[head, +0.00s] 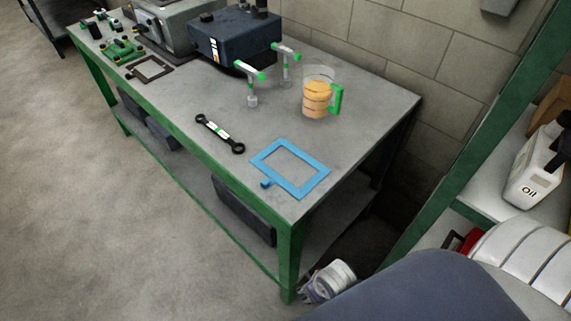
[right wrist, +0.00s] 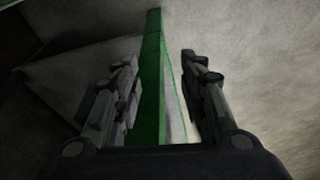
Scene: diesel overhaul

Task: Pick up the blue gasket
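The blue gasket (head: 310,184) is a flat rectangular frame with a small tab at its near left corner. It lies flat on the grey top of the green-framed workbench (head: 210,170), near the bench's near right corner. My right gripper (head: 312,288) is low beside the bench's front right leg, below the bench top and apart from the gasket. In the right wrist view its two fingers (right wrist: 158,62) stand wide apart with nothing between them, and a green bar shows beyond. The gasket is not visible in that view. My left gripper is not in view.
A black wrench (head: 219,133) lies left of the gasket. A jug of orange liquid (head: 317,95) and two green-handled tools (head: 252,88) stand behind. A dark gasket (head: 149,69) and a blue box (head: 233,35) are farther back. Right, a shelf holds an oil bottle (head: 538,175).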

